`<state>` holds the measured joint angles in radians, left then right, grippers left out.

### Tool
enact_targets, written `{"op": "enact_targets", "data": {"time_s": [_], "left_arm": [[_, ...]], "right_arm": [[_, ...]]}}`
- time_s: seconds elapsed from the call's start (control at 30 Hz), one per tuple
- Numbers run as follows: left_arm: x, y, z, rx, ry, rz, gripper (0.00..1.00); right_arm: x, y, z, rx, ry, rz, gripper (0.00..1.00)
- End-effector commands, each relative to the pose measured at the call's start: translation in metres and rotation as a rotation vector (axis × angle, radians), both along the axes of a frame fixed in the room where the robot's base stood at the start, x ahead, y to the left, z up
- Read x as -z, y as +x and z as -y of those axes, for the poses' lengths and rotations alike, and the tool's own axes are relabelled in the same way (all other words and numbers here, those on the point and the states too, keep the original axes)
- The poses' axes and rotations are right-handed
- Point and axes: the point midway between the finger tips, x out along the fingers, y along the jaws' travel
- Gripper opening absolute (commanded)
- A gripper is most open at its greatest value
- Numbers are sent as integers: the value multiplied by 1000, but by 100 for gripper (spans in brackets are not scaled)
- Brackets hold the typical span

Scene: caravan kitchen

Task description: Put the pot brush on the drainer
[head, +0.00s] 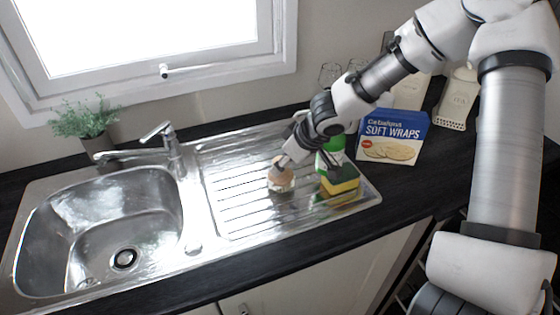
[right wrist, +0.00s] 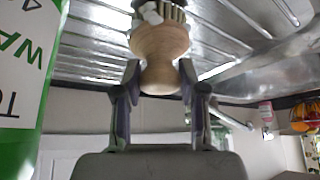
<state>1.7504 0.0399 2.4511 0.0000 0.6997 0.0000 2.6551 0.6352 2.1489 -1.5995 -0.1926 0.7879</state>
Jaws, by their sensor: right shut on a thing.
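The pot brush (head: 281,183) has a round wooden knob on top and pale bristles below. It is upright over the ribbed metal drainer (head: 232,208), left of the sponges. My right gripper (head: 284,163) comes down from the upper right and is shut on the knob. In the right wrist view the brush's wooden knob (right wrist: 160,52) sits between both fingers, with the bristles towards the drainer (right wrist: 225,45). The bristles look at or very near the drainer surface; I cannot tell whether they touch. My left gripper is not in view.
Yellow-and-green sponges (head: 340,180) and a green bottle (head: 337,143) stand close right of the brush; the bottle (right wrist: 22,110) is large in the wrist view. A blue soft wraps box (head: 392,136) stands behind. The sink (head: 95,230) is left. The drainer's left part is clear.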

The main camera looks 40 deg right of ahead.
Motion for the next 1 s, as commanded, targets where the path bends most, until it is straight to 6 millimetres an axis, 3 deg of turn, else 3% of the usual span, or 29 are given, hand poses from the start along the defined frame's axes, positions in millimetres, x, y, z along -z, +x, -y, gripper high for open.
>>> {"op": "enact_targets", "data": {"time_s": [0.17, 0.2, 0.23, 0.53, 0.67, 1.0], "left_arm": [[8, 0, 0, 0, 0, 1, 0], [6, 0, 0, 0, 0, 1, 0], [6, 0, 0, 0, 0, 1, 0], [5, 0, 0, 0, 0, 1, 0], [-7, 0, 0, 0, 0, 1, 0], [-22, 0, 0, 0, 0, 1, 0]], "right_arm": [[6, 0, 0, 0, 0, 1, 0], [4, 0, 0, 0, 0, 0, 55], [4, 0, 0, 0, 0, 0, 66], [3, 0, 0, 0, 0, 1, 66], [-7, 0, 0, -1, 0, 1, 66], [-81, -41, 14, 2, 7, 10, 66]]}}
